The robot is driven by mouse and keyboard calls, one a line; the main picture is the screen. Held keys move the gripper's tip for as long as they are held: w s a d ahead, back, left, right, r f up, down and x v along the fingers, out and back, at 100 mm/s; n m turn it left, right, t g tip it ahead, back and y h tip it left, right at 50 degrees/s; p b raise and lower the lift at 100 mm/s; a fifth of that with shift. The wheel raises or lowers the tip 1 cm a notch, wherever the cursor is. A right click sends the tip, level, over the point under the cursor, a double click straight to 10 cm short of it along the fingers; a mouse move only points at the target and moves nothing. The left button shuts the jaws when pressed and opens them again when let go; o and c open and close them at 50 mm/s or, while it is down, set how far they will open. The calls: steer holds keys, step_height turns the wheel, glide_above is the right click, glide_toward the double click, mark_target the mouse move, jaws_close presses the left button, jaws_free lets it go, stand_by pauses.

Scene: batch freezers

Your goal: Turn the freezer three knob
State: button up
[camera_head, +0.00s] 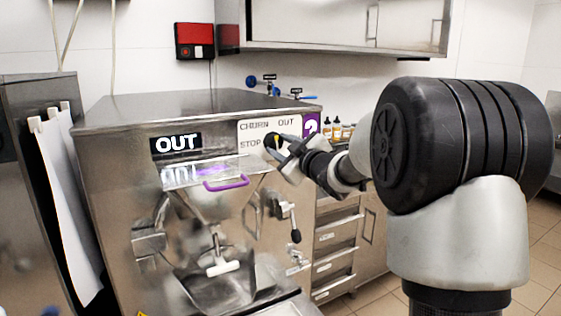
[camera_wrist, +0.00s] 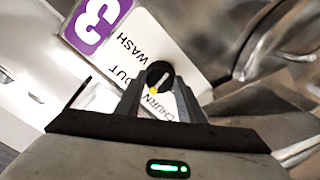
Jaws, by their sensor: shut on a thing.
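The freezer three knob (camera_wrist: 159,73) is a small round black dial with a white line across it. It sits on a white label plate (camera_wrist: 140,45) with a purple "3" and the words WASH, OUT and CHURN. A yellow spot shows at its lower edge in the wrist view. My gripper (camera_wrist: 158,90) is shut on the knob, one finger on each side. In the head view, the knob (camera_head: 271,141) is partly hidden by my gripper (camera_head: 280,148) at the front panel's upper right. The exact pointer setting is hard to read.
The steel freezer (camera_head: 110,170) has an "OUT" display (camera_head: 176,143), a purple-handled hopper lid (camera_head: 226,184) and a lever (camera_head: 295,236) below the knob. Drawers (camera_head: 335,265) and small bottles (camera_head: 337,131) stand behind to the right. A wall cabinet (camera_head: 340,28) hangs above.

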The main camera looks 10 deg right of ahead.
steer(key=n+b, duration=0.4)
steer(key=shift+f+n, duration=0.25)
steer(key=shift+n, duration=0.05)
steer(key=n+b, duration=0.3)
steer(key=shift+r+n+b, duration=0.1)
steer(key=shift+n+b, duration=0.2)
steer(key=shift+n, duration=0.1)
steer(key=n+b, duration=0.2)
steer(key=n, duration=0.1)
steer(key=shift+n+b, duration=0.3)
steer(key=n+b, duration=0.2)
steer(key=n, duration=0.2)
steer(key=shift+r, duration=0.2)
steer(key=shift+r+n+b, duration=0.1)
steer(key=shift+n+b, duration=0.2)
steer(key=shift+b, duration=0.05)
steer(key=o, duration=1.1)
steer(key=shift+c, duration=0.2)
steer(key=shift+s, duration=0.1)
